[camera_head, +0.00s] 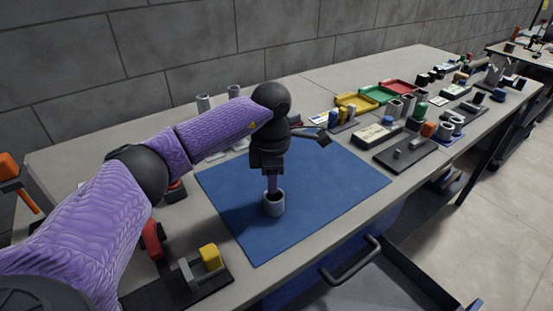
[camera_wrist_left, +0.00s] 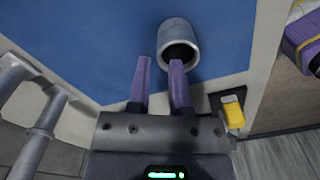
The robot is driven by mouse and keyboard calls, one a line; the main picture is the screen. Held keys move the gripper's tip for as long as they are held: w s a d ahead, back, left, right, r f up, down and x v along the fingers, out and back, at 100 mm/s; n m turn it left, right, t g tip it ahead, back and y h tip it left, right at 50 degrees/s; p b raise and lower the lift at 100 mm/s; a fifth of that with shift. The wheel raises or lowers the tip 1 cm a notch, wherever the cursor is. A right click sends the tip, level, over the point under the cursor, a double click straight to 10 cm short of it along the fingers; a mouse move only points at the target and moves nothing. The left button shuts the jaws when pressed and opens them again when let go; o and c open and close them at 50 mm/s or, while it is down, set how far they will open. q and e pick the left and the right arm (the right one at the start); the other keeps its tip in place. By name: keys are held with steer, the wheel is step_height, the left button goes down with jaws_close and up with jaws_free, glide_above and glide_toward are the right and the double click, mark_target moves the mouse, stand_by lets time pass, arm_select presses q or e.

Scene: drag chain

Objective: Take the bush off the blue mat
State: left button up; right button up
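The bush (camera_head: 273,206), a grey hollow cylinder, stands upright on the blue mat (camera_head: 340,187). My left gripper (camera_head: 272,190) points down at it, with the fingertips at its open top. In the left wrist view the bush (camera_wrist_left: 178,32) shows its dark bore. The two purple fingers (camera_wrist_left: 160,62) are apart there. One fingertip lies left of the bush, and the other overlaps the bore's edge. I cannot tell whether that tip is inside the bore or above it, or whether either finger touches the bush. My right gripper is not in view.
A black fixture with a yellow block (camera_head: 210,257) stands at the front left of the table. Yellow, green and red trays (camera_head: 378,94) and many small parts fill the right side. An open drawer (camera_head: 385,285) is below the front edge. Most of the mat is clear.

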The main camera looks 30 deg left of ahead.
arm_select(q)
step_height(320, 180, down, 4)
steer(key=shift+b, duration=0.4)
jaws_close()
stand_by(0.8)
stand_by(0.4)
